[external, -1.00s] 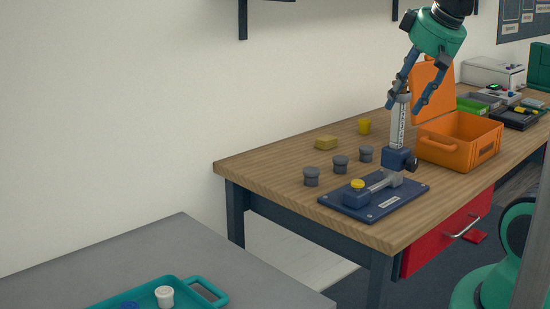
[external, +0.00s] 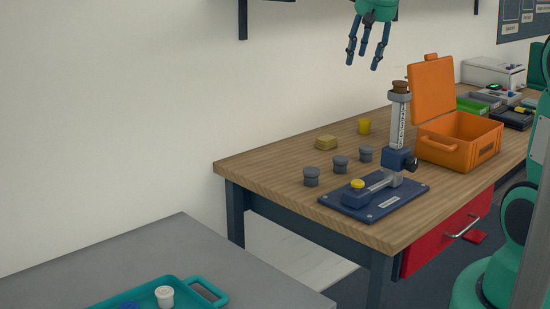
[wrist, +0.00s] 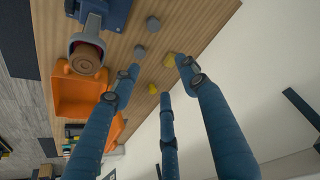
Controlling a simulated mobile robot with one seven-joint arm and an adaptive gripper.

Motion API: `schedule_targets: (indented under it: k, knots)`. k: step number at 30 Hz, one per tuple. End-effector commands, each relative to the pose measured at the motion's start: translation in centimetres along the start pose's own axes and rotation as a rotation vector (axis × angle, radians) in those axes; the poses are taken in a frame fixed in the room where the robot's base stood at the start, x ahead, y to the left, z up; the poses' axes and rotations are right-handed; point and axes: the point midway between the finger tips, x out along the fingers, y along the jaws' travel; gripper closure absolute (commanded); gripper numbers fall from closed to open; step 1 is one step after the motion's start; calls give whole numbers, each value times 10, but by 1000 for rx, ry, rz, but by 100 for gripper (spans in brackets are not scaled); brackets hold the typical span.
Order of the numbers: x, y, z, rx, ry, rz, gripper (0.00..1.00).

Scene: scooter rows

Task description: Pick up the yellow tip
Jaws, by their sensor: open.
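Several yellow things show, and I cannot tell for certain which is the yellow tip. A round yellow piece (external: 357,184) sits on the low blue block of the dark blue stand (external: 392,206). A small yellow cup-shaped piece (external: 365,126) stands at the table's back; it also shows in the wrist view (wrist: 153,88). A dull yellow block (external: 326,142) lies to its left and shows in the wrist view (wrist: 170,59). My gripper (external: 363,62) is open and empty, high above the table's back edge. In the wrist view its three fingers (wrist: 160,75) are spread.
A brown piece (external: 401,86) sits in the ring atop the stand's column. An open orange case (external: 460,145) stands right of it. Several grey caps (external: 340,164) are in a row on the wooden table (external: 260,165). A teal tray (external: 205,288) lies on the grey table.

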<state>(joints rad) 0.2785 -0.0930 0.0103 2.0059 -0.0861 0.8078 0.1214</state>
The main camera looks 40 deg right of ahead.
Motion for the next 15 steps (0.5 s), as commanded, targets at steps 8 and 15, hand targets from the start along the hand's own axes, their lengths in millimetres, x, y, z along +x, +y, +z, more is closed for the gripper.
schedule_targets:
  k: [8, 15]
  knots:
    - [53, 42, -60, 73, -23, 41, 56]
    - [105, 85, -103, 133, -41, 74, 56]
